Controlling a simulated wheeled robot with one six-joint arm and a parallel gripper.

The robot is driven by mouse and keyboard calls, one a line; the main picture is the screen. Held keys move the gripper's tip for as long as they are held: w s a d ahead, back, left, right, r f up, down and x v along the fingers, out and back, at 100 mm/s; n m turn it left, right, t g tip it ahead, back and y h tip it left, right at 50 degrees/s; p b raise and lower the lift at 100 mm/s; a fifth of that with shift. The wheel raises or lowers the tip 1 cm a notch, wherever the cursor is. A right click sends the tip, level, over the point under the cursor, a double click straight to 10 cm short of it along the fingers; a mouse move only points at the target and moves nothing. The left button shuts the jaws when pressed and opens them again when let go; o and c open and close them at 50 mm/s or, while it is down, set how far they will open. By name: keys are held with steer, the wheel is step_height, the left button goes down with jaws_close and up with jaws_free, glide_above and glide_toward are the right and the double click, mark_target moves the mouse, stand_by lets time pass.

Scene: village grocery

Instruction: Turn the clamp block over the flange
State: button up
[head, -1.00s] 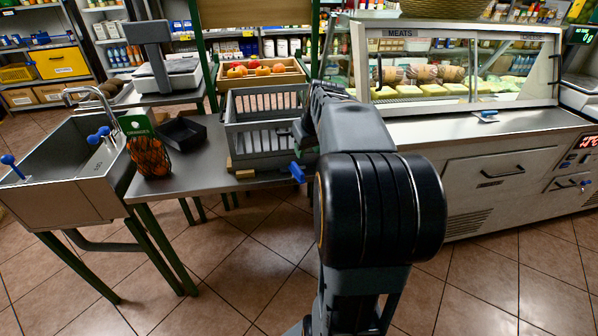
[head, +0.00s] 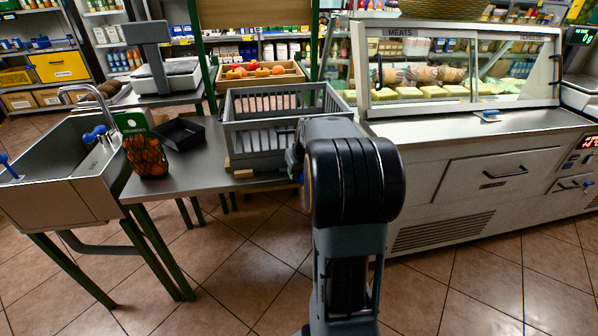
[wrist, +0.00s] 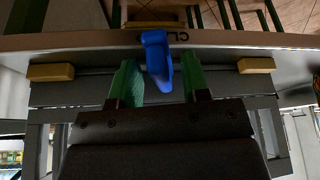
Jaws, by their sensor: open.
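The clamp block (wrist: 157,62) is a blue piece at the table edge, seen in the wrist view. My gripper (wrist: 158,68) is open, with one green finger on each side of the block; the left finger looks closer to it than the right. I cannot tell whether either finger touches it. Lettering that begins "CL" is partly visible behind the block. The grey crate's lower edge (wrist: 85,90), perhaps the flange, lies near the fingers. In the head view my arm hides the block and most of my gripper.
The grey slatted crate (head: 262,138) stands on the metal table (head: 205,178). A wooden block (wrist: 50,72) and another (wrist: 256,65) flank the clamp. An orange bag (head: 145,150) and black tray (head: 180,133) sit left. The meat counter (head: 480,130) is at right.

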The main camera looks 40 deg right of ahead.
steer(key=shift+c, duration=0.4)
jaws_close()
steer(key=shift+a+r+m+p, duration=0.15)
steer(key=shift+a+m+p, duration=0.15)
steer(key=shift+m+p, duration=0.3)
steer(key=shift+w+a+m+g+h+p, duration=0.1)
steer(key=shift+a+m+g+h+p, duration=0.15)
steer(key=shift+m, duration=0.25)
steer(key=shift+w+m+g+h+p, duration=0.1)
steer(key=shift+m+h, duration=0.25)
steer(key=shift+m, duration=0.15)
steer(key=shift+o, duration=0.4)
jaws_free()
steer(key=p+v, duration=0.2)
steer(key=v, duration=1.1)
steer(key=shift+s+r+p, duration=0.2)
steer(key=shift+p, duration=0.2)
